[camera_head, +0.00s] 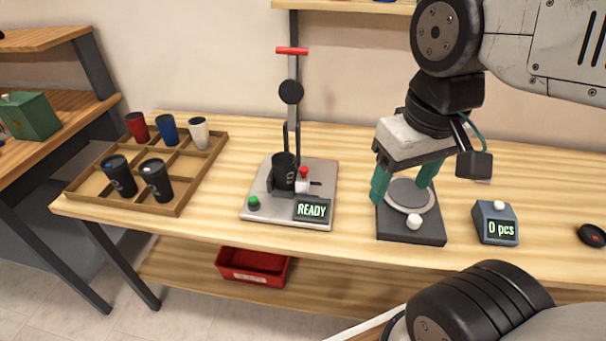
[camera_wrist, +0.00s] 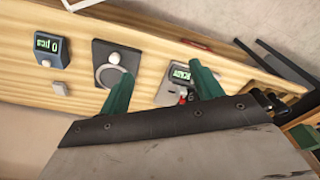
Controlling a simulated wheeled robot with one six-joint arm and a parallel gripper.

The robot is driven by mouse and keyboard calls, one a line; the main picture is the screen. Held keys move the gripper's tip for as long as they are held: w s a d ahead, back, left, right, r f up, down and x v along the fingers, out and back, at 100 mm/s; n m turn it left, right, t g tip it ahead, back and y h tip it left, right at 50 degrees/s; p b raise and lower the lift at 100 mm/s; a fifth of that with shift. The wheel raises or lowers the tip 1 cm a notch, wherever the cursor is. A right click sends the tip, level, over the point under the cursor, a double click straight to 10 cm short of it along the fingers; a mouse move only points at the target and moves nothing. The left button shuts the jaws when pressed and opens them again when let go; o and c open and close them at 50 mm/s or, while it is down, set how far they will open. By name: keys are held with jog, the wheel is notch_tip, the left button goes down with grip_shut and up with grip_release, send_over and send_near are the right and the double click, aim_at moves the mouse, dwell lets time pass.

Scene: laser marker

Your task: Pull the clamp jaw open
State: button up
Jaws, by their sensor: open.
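The laser marker's grey base plate (camera_head: 262,208) stands mid-table with a READY display (camera_head: 311,210). A black cup (camera_head: 284,172) stands upright on it. The clamp jaw (camera_head: 302,186) is a pale block with a red knob (camera_head: 304,171) at the cup's right side; whether it touches the cup I cannot tell. My gripper (camera_head: 403,186) is open and empty, over the round-plated device to the marker's right, apart from the jaw. In the wrist view, the marker base (camera_wrist: 167,97) lies beyond and between my green fingers (camera_wrist: 160,82), and the jaw is too small to make out clearly.
The round-plated device (camera_head: 412,228) lies below my gripper, with a counter reading 0 pcs (camera_head: 496,226) to its right. The marker's column (camera_head: 293,115) rises behind the cup. A wooden tray (camera_head: 150,207) with several cups is at left. A red bin (camera_head: 253,268) sits below.

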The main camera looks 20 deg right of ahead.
jog(key=shift+w+f, duration=0.1)
jog(key=shift+f, duration=0.2)
jog(key=c, duration=0.3)
jog(key=n+g, duration=0.1)
jog(key=n, duration=1.4)
send_over(304, 168)
notch_tip(304, 168, down, 12)
jog(key=shift+r, duration=0.2)
jog(key=shift+n, duration=0.4)
jog(key=shift+f+n, duration=0.3)
jog(key=shift+f, duration=0.15)
notch_tip(304, 168, down, 7)
jog(key=shift+r, duration=0.1)
